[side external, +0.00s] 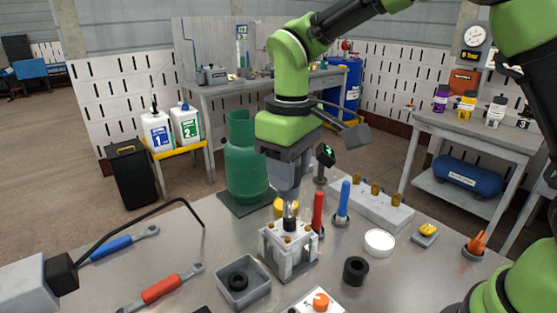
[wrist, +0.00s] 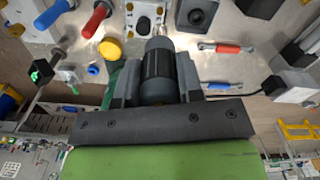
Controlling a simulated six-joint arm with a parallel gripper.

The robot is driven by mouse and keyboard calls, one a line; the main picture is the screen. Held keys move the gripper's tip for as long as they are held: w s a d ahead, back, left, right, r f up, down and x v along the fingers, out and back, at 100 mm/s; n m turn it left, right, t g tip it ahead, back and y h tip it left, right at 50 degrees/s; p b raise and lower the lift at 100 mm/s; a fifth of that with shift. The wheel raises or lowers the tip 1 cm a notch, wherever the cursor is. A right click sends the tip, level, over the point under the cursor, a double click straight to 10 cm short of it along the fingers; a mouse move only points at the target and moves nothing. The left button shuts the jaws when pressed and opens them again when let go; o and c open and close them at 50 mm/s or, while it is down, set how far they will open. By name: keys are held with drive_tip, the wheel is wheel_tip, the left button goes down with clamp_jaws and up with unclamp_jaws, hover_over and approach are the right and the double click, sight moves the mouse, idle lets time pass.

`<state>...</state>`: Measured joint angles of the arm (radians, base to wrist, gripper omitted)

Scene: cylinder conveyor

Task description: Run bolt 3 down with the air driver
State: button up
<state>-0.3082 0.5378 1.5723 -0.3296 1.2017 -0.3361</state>
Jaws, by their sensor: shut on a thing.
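My gripper (side external: 287,190) points down, shut on the air driver, a dark grey cylinder with a rounded nose. The driver (wrist: 158,72) shows between the two fingers in the wrist view. In the side view its lower end (side external: 290,212) is over the pale metal block (side external: 287,245), which carries brass-coloured bolts and stands on the bench. The block also shows in the wrist view (wrist: 146,18), just beyond the driver's nose. I cannot tell which bolt is number 3, or whether the driver touches one.
Red (side external: 318,212) and blue (side external: 343,201) upright handles stand close right of the block. A green cylinder (side external: 247,170) stands behind left. A grey tray (side external: 262,291) with a black ring is in front. A white dish (side external: 380,242) and black cylinder (side external: 356,270) lie right.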

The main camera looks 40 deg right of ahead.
sight(289, 213)
drive_tip(key=shift+f, duration=2.5)
drive_tip(key=shift+f, duration=0.55)
idle(0.5)
drive_tip(key=shift+s+f, duration=0.1)
idle(0.9)
drive_tip(key=shift+r, duration=3.1)
